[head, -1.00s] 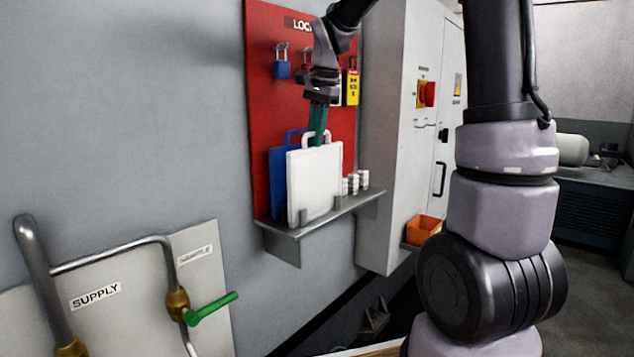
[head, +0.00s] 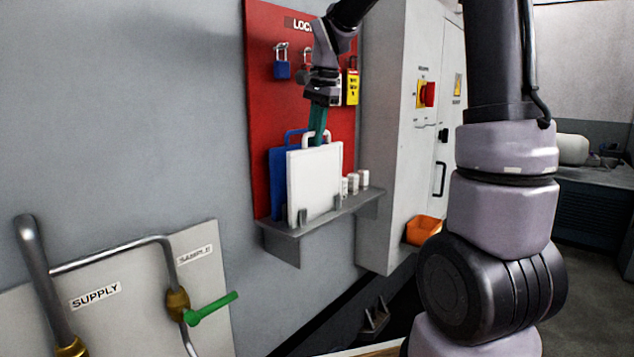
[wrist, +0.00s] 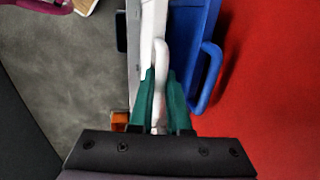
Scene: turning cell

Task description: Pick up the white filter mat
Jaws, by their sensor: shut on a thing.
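The white filter mat (head: 315,183) is a flat panel with a loop handle on top. It stands upright on a grey wall shelf (head: 328,214) in front of a blue panel (head: 279,182) with its own blue handle. My gripper (head: 316,141) points down from above and is shut on the white mat's handle. In the wrist view the teal fingers (wrist: 161,112) lie on both sides of the white handle (wrist: 161,62). The blue handle (wrist: 209,75) is beside them, apart from the fingers. The mat's lower edge is behind the shelf's front tabs.
A red lockout board (head: 262,120) with hanging padlocks is behind the shelf. Small white items (head: 354,183) stand on the shelf to the right. A grey cabinet (head: 385,150) is farther right, with an orange bin (head: 424,229) beside it. A green-handled valve (head: 208,309) is at lower left.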

